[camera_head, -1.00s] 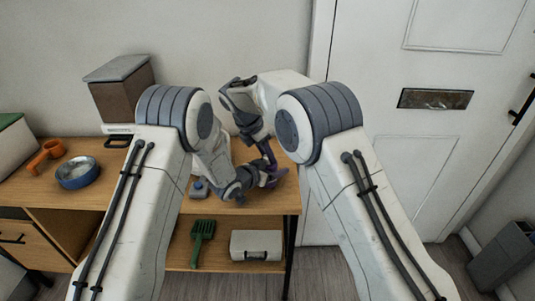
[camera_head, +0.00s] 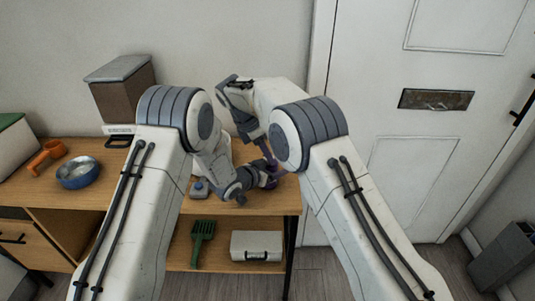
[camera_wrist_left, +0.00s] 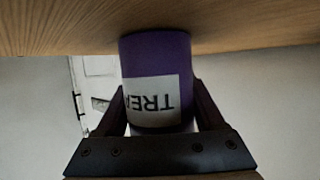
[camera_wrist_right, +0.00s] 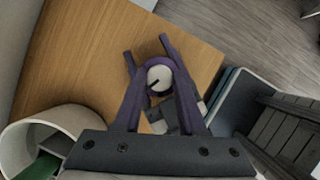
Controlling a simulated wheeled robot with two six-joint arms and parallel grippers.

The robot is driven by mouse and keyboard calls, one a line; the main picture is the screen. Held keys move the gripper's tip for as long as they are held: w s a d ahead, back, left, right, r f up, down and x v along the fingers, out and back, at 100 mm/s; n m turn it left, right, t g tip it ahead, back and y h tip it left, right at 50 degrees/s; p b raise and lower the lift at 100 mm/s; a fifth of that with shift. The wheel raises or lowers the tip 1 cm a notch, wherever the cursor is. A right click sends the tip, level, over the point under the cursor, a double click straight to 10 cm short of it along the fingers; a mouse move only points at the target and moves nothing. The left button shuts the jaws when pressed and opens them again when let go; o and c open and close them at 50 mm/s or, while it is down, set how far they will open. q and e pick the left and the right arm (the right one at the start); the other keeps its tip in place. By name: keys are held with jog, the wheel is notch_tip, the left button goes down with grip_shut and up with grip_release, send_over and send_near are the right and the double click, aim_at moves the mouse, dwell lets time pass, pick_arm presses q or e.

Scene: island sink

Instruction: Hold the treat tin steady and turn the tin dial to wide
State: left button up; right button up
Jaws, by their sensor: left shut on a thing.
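The purple treat tin (camera_wrist_left: 157,55) stands on the wooden top, its white label upside down in the left wrist view. My left gripper (camera_wrist_left: 160,115) is shut on it from the side. In the head view my left gripper (camera_head: 262,182) and the tin are small and mostly covered by my arms. The right wrist view looks down on the tin's round pale dial (camera_wrist_right: 159,79), which has a dark pointer mark slanting toward the lower left. My right gripper (camera_wrist_right: 150,55) is open above the tin, with a finger on each side of the dial. I cannot tell whether they touch it.
A small grey block with a blue knob (camera_head: 199,188) sits left of the tin. A blue bowl (camera_head: 78,173), an orange object (camera_head: 47,153) and a brown bin (camera_head: 122,95) stand further left. A green scoop-like tool (camera_head: 201,240) and white box (camera_head: 257,245) are on the lower shelf.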

jog(key=o, duration=0.4)
jog(key=shift+o, duration=0.2)
jog(key=shift+r, duration=0.1)
jog(key=v, duration=1.2)
jog(key=shift+a, duration=0.1)
pick_arm(q)
jog(key=o, duration=1.5)
jog(key=shift+s, duration=0.1)
